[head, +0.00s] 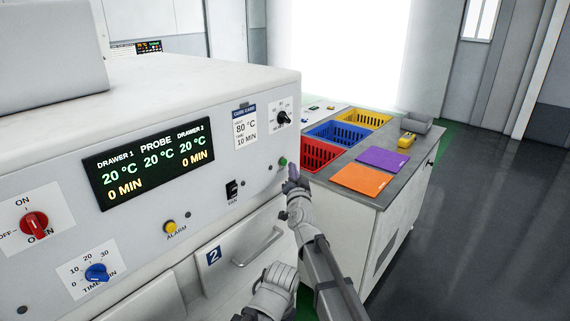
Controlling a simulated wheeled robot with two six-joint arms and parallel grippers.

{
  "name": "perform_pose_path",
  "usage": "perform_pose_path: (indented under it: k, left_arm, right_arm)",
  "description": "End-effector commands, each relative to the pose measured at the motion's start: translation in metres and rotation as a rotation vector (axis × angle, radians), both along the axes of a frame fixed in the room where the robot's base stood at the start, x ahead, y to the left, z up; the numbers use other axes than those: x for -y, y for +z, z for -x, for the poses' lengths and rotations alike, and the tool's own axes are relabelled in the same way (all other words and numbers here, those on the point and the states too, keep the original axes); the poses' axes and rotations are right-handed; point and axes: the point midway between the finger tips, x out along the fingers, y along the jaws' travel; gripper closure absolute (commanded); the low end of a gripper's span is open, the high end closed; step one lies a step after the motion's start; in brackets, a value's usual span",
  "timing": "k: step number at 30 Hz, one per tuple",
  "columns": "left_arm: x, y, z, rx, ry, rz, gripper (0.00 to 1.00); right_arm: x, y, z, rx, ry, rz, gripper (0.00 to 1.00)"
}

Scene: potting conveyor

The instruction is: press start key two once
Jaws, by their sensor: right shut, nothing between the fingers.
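A small green key (282,161) sits on the right end of the white oven's front panel (262,180), above the drawer marked 2 (228,258). Its label is too small to read; it is the only green key I see and matches start key two. My right gripper (292,173) is shut and empty, with its tip just right of and slightly below the green key. I cannot tell whether the tip touches the panel.
The panel display (150,160) shows 20 °C and 0 MIN for drawer 1, and 20 °C for drawer 2. A black switch (231,190), yellow alarm button (170,227) and black knob (284,118) are nearby. A grey bench (378,195) with colored baskets stands at right.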

Motion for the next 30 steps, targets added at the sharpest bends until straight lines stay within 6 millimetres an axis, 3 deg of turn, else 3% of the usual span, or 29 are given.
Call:
perform_pose_path:
  k: [30]
  left_arm:
    - [0.0, 0.0002, 0.0, 0.0, 0.0, 0.0, 0.18]
  right_arm:
    - [-0.0074, 0.0003, -0.0053, 0.0, 0.0, 0.0, 1.0]
